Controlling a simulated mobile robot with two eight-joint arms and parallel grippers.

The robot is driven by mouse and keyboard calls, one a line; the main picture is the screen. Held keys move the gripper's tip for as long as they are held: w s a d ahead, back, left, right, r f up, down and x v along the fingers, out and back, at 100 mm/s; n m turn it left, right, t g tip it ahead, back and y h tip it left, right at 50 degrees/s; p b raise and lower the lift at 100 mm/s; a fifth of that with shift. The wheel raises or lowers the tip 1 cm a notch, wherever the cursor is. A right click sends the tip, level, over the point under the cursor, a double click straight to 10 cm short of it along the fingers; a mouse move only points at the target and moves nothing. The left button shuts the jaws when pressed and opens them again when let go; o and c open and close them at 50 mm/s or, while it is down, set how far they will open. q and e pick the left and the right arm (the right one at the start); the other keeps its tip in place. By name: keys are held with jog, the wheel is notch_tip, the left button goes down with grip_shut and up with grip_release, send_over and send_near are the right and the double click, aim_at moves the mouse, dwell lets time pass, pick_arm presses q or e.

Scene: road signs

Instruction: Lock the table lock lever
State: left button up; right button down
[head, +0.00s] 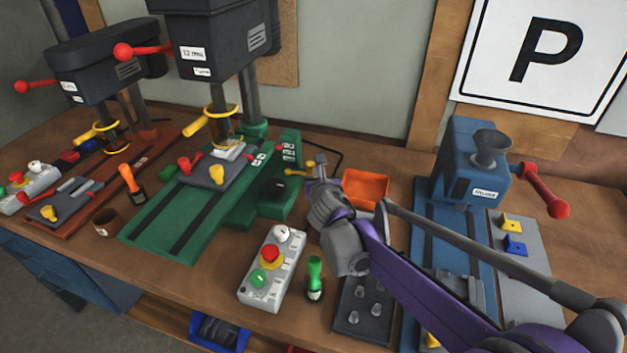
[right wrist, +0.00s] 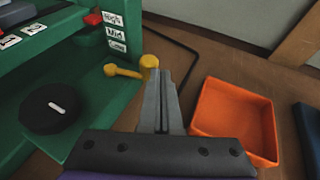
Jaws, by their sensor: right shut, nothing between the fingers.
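The table lock lever is most likely the small yellow lever (head: 298,171) on the right side of the green drill press base (head: 262,205). In the right wrist view the yellow lever (right wrist: 124,70) is left of my fingertips, and a yellow ball (right wrist: 149,61) shows just beyond them. My right gripper (head: 321,166) is shut and empty, with its fingertips (right wrist: 160,75) close to the yellow ball. I cannot tell whether they touch it. My left gripper is not in view.
An orange bin (head: 365,187) is right of my gripper, close in the wrist view (right wrist: 235,118). A black round knob (right wrist: 54,107) is on the green base.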

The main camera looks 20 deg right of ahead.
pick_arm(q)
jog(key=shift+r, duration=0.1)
pick_arm(e)
jog(key=shift+a, duration=0.1)
pick_arm(q)
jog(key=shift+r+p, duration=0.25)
jog(key=shift+p, duration=0.2)
pick_arm(e)
jog(key=shift+s+a, duration=0.1)
jog(key=shift+a, duration=0.6)
